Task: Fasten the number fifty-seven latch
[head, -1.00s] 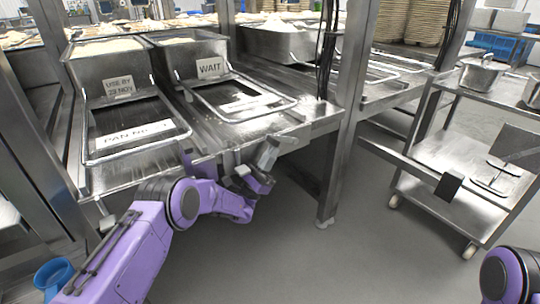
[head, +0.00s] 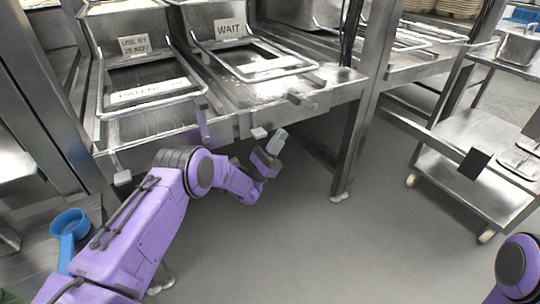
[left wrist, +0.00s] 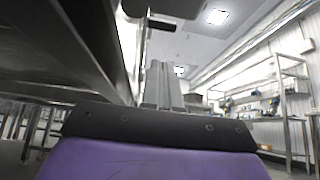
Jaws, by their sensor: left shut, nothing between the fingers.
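No number fifty-seven shows legibly on any latch. Along the front edge of the steel counter (head: 170,143) are small fittings that may be latches: a pale block (head: 258,133), a grey bar end (head: 302,101), a purplish upright piece (head: 203,127) and a pale block at the left (head: 122,178). My left gripper (head: 279,138) is shut and empty, just below the counter edge, right of the middle pale block and apart from it. In the left wrist view its closed grey fingers (left wrist: 163,85) point up beside the counter's underside (left wrist: 70,50). My right gripper is out of view.
On the counter stand framed hatches with a WAIT sign (head: 230,28), a use-by sign (head: 134,45) and a partly readable pan sign (head: 150,91). A counter leg (head: 350,150) stands right of my gripper. A trolley (head: 470,170) is at right, a blue scoop (head: 70,222) at left. Floor ahead is clear.

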